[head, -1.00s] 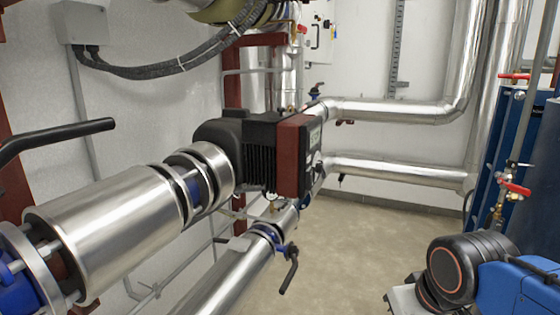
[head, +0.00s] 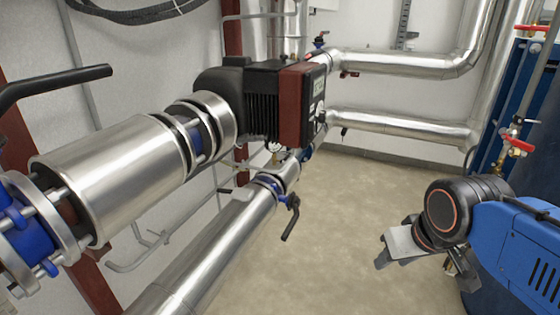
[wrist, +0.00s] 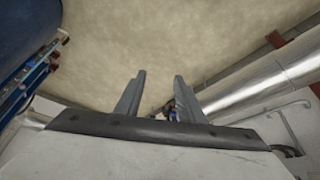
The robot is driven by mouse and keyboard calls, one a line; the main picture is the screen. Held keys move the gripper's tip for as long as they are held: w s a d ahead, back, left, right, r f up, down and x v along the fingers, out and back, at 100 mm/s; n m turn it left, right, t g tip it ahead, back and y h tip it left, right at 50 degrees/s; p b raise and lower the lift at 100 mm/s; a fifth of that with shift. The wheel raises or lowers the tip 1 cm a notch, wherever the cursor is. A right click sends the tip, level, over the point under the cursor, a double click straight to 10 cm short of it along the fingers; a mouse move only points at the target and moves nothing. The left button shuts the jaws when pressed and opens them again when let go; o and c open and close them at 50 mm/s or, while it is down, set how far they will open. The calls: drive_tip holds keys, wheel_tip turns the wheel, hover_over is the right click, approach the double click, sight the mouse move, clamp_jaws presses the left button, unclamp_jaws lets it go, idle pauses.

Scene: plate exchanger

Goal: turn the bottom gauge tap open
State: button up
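A small round white gauge (head: 275,147) shows below the pump in the head view. In the head view my gripper (head: 385,260) is at the lower right, clear of the pipes and well to the right of the gauge.
The pump (head: 268,105) sits on a large silver pipe (head: 125,195) at the left. A black lever (head: 290,218) stands out from the lower pipe (head: 205,255). Red-handled taps (head: 517,146) are by the blue exchanger at the right. The middle floor (head: 340,225) is free.

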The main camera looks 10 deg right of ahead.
drive_tip(key=w+d+r+n+t, duration=0.15)
drive_tip(key=w+n, duration=0.25)
drive_tip(key=w, duration=1.2)
drive_tip(key=w+d+r+n+t, duration=0.1)
drive_tip(key=w+d+n+t, duration=0.15)
drive_tip(key=w, duration=1.25)
drive_tip(key=w+d+r+n+t, duration=0.2)
drive_tip(key=w+n+t, duration=0.15)
drive_tip(key=w, duration=1.25)
drive_tip(key=w+a+f+n+t+y, duration=0.15)
drive_tip(key=w+f+n, duration=0.3)
drive_tip(key=w, duration=0.55)
drive_tip(key=n+y, duration=1)
drive_tip(key=n, duration=0.1)
approach(285, 159)
drive_tip(key=s+d, duration=0.4)
drive_tip(key=d, duration=0.2)
drive_tip(key=shift+h, duration=0.25)
drive_tip(key=x, duration=1.6)
drive_tip(key=shift+w+d, duration=0.15)
drive_tip(key=shift+d, duration=0.05)
clamp_jaws()
